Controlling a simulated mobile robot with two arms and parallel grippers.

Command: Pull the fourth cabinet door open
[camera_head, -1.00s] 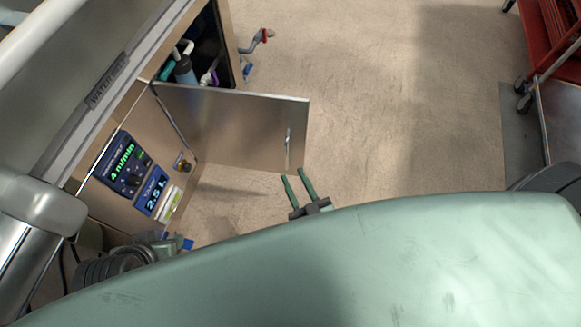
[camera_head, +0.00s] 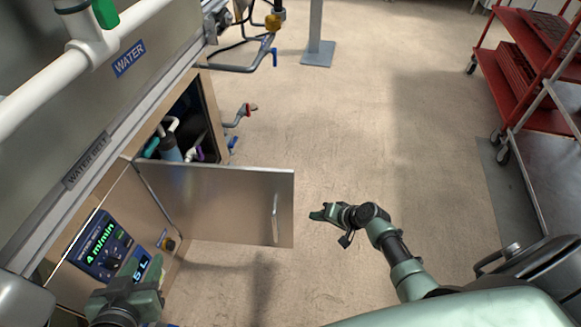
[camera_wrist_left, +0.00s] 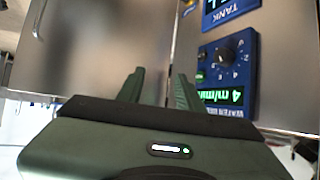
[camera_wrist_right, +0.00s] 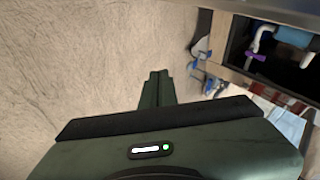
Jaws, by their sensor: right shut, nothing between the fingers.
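The metal cabinet door (camera_head: 220,200) stands swung well out from the cabinet (camera_head: 140,215), exposing a dark opening (camera_head: 190,125). Its upright bar handle (camera_head: 275,218) is near the free edge. The door and handle (camera_wrist_left: 38,20) also show in the left wrist view. My right gripper (camera_head: 318,214) is shut and empty, to the right of the door's free edge and apart from it. Its closed fingers (camera_wrist_right: 158,85) show over bare floor in the right wrist view. My left gripper (camera_head: 142,268) is open near the control panel, with fingers (camera_wrist_left: 157,88) apart and nothing visible between them.
Pipes and a blue bottle (camera_head: 170,148) sit inside the opening. A blue control panel (camera_head: 100,245) is on the cabinet front. A red rack cart (camera_head: 520,80) stands at the far right. Valves (camera_head: 240,115) stick out beyond the opening. The floor (camera_head: 350,130) between is clear.

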